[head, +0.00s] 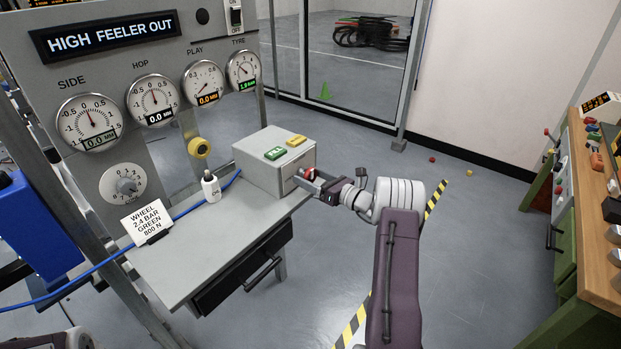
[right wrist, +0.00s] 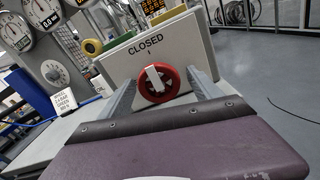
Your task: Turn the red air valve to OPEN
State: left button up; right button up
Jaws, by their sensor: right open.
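The red air valve (right wrist: 157,84) is a round red knob with a white bar handle, on the front face of a grey box (head: 270,165). The word CLOSED with a small mark shows above it in the right wrist view, and the white bar tilts slightly left of upright. In the head view the valve (head: 310,173) is partly hidden by my right gripper (head: 312,178). My right gripper is open, with one finger on each side of the valve in the right wrist view (right wrist: 160,92); whether they touch it I cannot tell. My left gripper is not clearly in view.
Green and yellow buttons sit on top of the box. A white bottle (head: 211,187) and a sign card (head: 147,221) stand on the grey table (head: 215,250). A gauge panel (head: 110,60) rises behind. A workbench (head: 590,190) stands far right, with open floor between.

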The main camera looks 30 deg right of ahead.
jog(key=c, duration=1.4)
jog(key=shift+o, duration=0.2)
jog(key=shift+f+n+b, duration=0.1)
jog(key=shift+n+b, duration=0.3)
jog(key=shift+b, duration=0.2)
jog(key=n+b, duration=0.7)
jog(key=b, duration=0.3)
jog(key=n+b, duration=0.8)
jog(key=b, duration=0.3)
jog(key=shift+d+f, duration=0.1)
jog(key=shift+d, duration=0.1)
jog(key=shift+r+n+b, duration=0.25)
jog(key=shift+n+b, duration=0.95)
jog(key=shift+b, duration=0.25)
jog(key=shift+r, duration=0.1)
jog(key=o, duration=1.4)
jog(key=shift+c, duration=0.2)
